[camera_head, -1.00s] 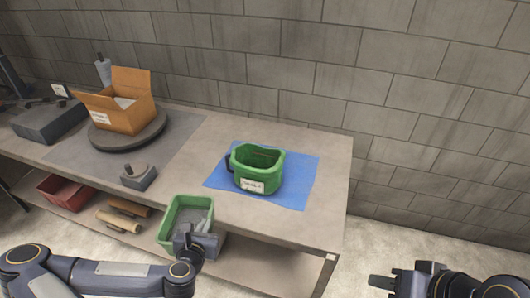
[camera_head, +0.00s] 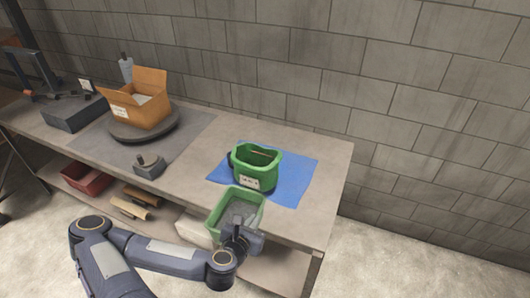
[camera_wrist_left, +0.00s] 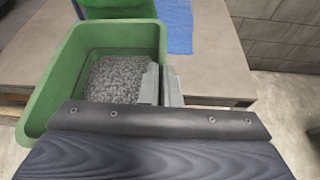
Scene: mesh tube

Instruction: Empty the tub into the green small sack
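The green tub (camera_head: 211,222) is held at its near rim by my left gripper (camera_head: 238,238), just in front of the table's front edge. In the left wrist view the tub (camera_wrist_left: 42,92) holds grey granular pieces (camera_wrist_left: 115,80); the fingers (camera_wrist_left: 160,84) are shut on its right wall. The green small sack (camera_head: 256,175) stands upright and open on the blue mat, with a white label on its front. The tub is close in front of the sack and overlaps its lower edge in the head view. My right gripper is out of view.
The blue mat (camera_head: 297,178) lies on the table (camera_head: 190,163). A cardboard box (camera_head: 140,112) sits on a round dark turntable (camera_head: 145,134) to the left. A red bin (camera_head: 88,178) is on the lower shelf.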

